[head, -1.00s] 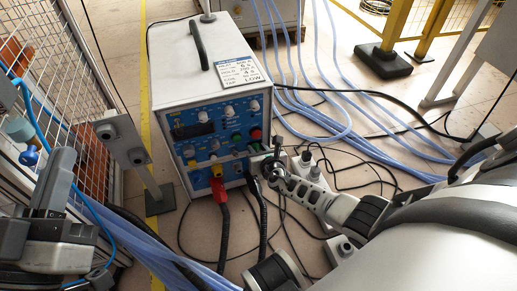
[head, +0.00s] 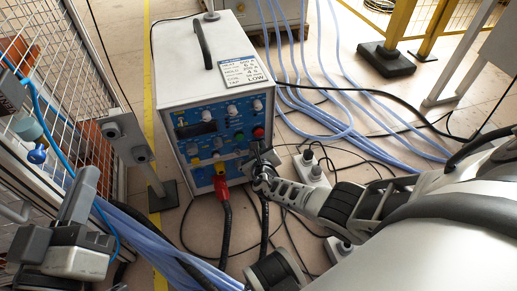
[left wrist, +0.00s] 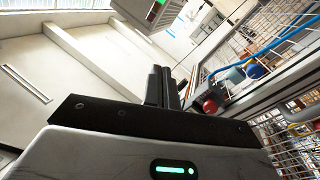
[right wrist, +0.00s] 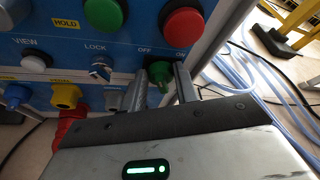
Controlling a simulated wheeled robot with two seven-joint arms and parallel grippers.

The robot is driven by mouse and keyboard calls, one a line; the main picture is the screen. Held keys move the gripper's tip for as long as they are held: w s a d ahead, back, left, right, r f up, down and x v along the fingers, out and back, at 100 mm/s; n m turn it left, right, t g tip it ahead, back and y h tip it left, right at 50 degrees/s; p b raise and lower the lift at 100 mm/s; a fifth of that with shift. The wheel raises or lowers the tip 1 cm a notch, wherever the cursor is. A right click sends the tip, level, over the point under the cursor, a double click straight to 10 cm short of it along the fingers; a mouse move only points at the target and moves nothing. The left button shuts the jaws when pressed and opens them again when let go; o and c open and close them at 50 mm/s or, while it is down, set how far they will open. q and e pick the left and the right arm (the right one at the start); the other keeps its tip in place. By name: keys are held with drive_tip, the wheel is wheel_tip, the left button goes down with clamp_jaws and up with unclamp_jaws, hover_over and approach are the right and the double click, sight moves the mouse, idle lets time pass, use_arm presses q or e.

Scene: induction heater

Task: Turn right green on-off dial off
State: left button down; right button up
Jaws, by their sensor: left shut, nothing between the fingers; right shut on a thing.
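The right green on-off dial (right wrist: 163,82) is on the blue front panel, under the OFF and ON labels, in the right wrist view. My right gripper (right wrist: 162,88) is shut on it, one finger on each side. The fingers partly hide the dial, so I cannot tell its exact angle. In the head view my right gripper (head: 262,160) is at the lower right of the heater's panel (head: 205,120) and hides the dial. My left gripper (head: 82,195) is at the lower left, shut and empty, away from the heater; its closed fingers also show in the left wrist view (left wrist: 168,88).
Near the dial are a red button (right wrist: 184,26), a green button (right wrist: 104,14) and the LOCK switch (right wrist: 100,68). A red connector with a black cable (head: 222,188) hangs from the panel's front. A mesh fence (head: 60,90) stands at the left. Blue hoses (head: 330,120) lie at the right.

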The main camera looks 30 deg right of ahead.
idle(0.4)
drive_tip(key=o, duration=1)
drive_tip(key=shift+c, duration=0.2)
use_arm(q)
drive_tip(key=shift+r, duration=0.1)
